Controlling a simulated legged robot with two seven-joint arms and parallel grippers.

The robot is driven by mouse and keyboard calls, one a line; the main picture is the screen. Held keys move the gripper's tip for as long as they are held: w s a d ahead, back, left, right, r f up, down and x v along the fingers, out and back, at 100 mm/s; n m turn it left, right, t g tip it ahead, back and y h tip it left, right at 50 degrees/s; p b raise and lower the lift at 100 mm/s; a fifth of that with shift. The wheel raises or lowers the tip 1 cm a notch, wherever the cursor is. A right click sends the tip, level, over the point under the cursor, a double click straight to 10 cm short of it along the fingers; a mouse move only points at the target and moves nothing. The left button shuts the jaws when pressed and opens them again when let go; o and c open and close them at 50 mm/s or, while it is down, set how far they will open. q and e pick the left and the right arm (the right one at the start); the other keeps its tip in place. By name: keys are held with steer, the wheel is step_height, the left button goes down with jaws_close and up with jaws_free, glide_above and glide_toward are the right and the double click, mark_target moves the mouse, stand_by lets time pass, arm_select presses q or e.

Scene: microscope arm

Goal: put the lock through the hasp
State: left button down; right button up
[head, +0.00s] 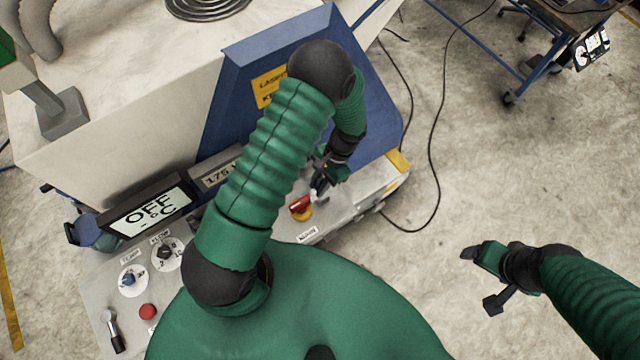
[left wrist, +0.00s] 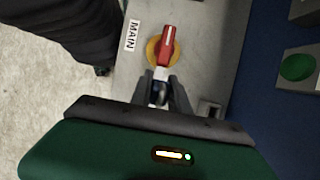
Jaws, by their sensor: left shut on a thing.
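A red switch handle (head: 300,204) sits on a round yellow plate (head: 304,214) on the grey panel beside the MAIN label. It also shows in the left wrist view (left wrist: 167,42), just ahead of my fingertips. My left gripper (head: 318,188) is shut on a small lock (left wrist: 159,90), mostly hidden between the fingers. A pale, shiny part of it reaches up to the near end of the red handle. I cannot tell whether it passes through any hole there; no separate hasp can be made out. My right gripper (head: 484,277) is open and empty over the floor, away from the panel.
The panel also carries a display reading OFF (head: 148,209), knobs (head: 165,253), a red button (head: 148,311) and a black-handled lever (head: 115,334). A blue housing (head: 235,90) rises behind my left arm. The floor at right is mostly clear, with a black cable (head: 432,150).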

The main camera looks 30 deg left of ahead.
steer(key=shift+a, duration=0.1)
arm_select(q)
steer(key=shift+d, duration=0.25)
arm_select(e)
steer(key=shift+d, duration=0.4)
arm_select(q)
steer(key=shift+a, duration=0.15)
arm_select(e)
steer(key=shift+a, duration=0.1)
arm_select(q)
steer(key=shift+a, duration=0.4)
arm_select(e)
steer(key=shift+a, duration=0.2)
arm_select(q)
steer(key=shift+d, duration=0.3)
arm_select(e)
steer(key=shift+d, duration=0.2)
arm_select(q)
steer(key=shift+a+f, duration=0.1)
arm_select(e)
steer(key=shift+a+f, duration=0.1)
arm_select(q)
steer(key=shift+f+b, duration=0.3)
steer(key=shift+b, duration=0.05)
arm_select(e)
steer(key=shift+f, duration=0.3)
